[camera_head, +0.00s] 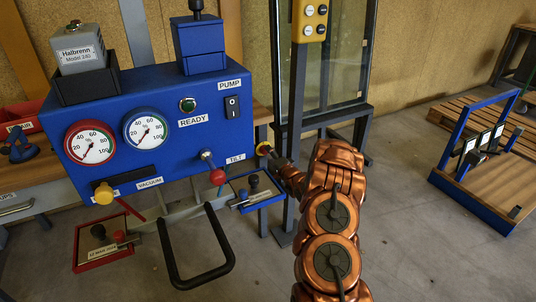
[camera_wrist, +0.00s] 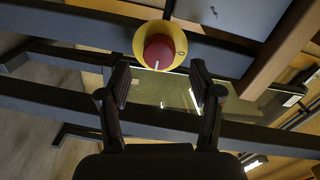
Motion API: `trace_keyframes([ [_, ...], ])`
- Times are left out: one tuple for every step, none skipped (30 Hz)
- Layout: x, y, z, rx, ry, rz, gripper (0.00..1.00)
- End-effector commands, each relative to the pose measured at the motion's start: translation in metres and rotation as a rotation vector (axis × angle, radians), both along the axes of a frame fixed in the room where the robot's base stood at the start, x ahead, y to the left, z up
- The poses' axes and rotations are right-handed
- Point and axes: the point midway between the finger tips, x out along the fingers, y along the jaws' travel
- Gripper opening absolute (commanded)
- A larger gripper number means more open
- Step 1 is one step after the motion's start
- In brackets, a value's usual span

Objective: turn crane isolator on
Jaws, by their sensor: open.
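A red rotary knob (camera_wrist: 158,50) on a round yellow plate (camera_wrist: 178,40) sits on a dark post in the wrist view. I take it for the crane isolator, though no label on it is readable. A small white mark shows on the knob's lower edge. In the head view the yellow plate (camera_head: 263,149) shows small, beside my gripper (camera_head: 275,158), and the knob's position is hard to make out. My gripper (camera_wrist: 160,84) is open and empty in the wrist view, its two fingers apart, with the knob ahead of the gap between them. I see no contact.
A blue control panel (camera_head: 165,160) with gauges, a red-knobbed lever (camera_head: 216,176) and a black handle (camera_head: 205,280) stands left of my arm. A small blue tray (camera_head: 262,200) hangs close to my gripper. A yellow button box (camera_head: 310,20) is above. Floor on the right is partly clear.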

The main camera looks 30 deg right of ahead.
Motion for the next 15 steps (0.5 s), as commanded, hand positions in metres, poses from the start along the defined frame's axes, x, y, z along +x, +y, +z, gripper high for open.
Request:
trace_keyframes([
  [-0.008,-0.001,0.000,0.002,0.002,-0.004,0.64],
  [-0.012,-0.001,-0.001,0.003,0.003,-0.003,0.64],
  [-0.018,0.000,-0.001,0.004,0.004,-0.003,0.64],
  [-0.022,0.000,0.000,0.004,0.003,-0.003,0.64],
  [-0.025,0.001,0.001,0.003,0.002,-0.003,0.64],
  [-0.030,0.002,0.002,0.003,-0.001,-0.002,0.64],
  [-0.035,0.002,0.003,0.002,-0.002,-0.003,0.64],
  [-0.039,0.002,0.003,0.002,-0.001,-0.003,0.64],
  [-0.045,0.002,0.003,0.003,0.000,-0.003,0.64],
  [-0.049,0.003,0.003,0.004,0.001,-0.003,0.64],
  [-0.053,0.003,0.004,0.003,0.001,-0.003,0.64],
  [-0.058,0.004,0.004,0.002,0.000,-0.002,0.64],
  [-0.061,0.004,0.004,0.002,0.000,-0.002,0.64],
  [-0.065,0.004,0.004,0.001,0.002,-0.002,0.64],
  [-0.070,0.005,0.004,0.001,0.003,-0.002,0.64],
])
